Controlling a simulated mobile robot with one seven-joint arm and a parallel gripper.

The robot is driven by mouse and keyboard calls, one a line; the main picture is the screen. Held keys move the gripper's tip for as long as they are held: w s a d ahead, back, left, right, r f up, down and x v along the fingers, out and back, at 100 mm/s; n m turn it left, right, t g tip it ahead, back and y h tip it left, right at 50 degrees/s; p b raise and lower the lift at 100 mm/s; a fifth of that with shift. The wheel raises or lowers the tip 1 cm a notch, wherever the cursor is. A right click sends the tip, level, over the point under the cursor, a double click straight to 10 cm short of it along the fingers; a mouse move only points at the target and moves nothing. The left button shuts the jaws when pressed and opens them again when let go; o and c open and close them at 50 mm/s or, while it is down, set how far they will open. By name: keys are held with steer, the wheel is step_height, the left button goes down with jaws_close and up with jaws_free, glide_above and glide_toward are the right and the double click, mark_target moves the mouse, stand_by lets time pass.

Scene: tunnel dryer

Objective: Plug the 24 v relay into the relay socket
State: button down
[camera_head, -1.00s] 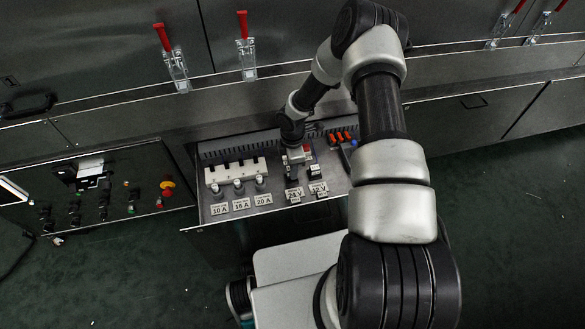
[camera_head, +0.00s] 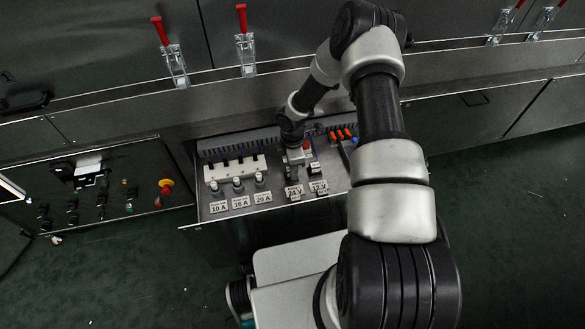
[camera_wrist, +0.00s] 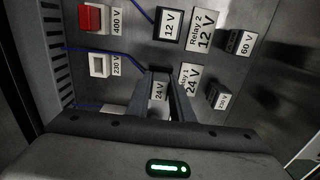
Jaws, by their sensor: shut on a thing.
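My gripper (camera_wrist: 166,95) is shut on the 24 V relay (camera_wrist: 159,91), a dark block with a white "24 V" label, in the wrist view. The finger on the right covers part of it. The plate "Relay 1 24 V" (camera_wrist: 188,78) is just right of the fingers. In the head view my gripper (camera_head: 293,168) points down over the drawer panel, behind the 24 V plate (camera_head: 294,190). The relay socket and the relay's underside are hidden, so I cannot tell whether the relay is seated.
The 12 V relay (camera_wrist: 169,22) stands close by with its "Relay 2 12 V" plate (camera_wrist: 203,30). A 60 V block (camera_wrist: 240,42), a 230 V block (camera_wrist: 218,96), a red 400 V part (camera_wrist: 92,18) and blue wires surround it. Fuse holders (camera_head: 238,184) line the panel's left.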

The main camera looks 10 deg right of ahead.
steer(key=shift+f, duration=0.3)
steer(key=c, duration=1.5)
jaws_free()
step_height(320, 180, up, 18)
steer(key=p, duration=0.4)
steer(key=shift+f+p, duration=0.25)
steer(key=shift+p, duration=0.15)
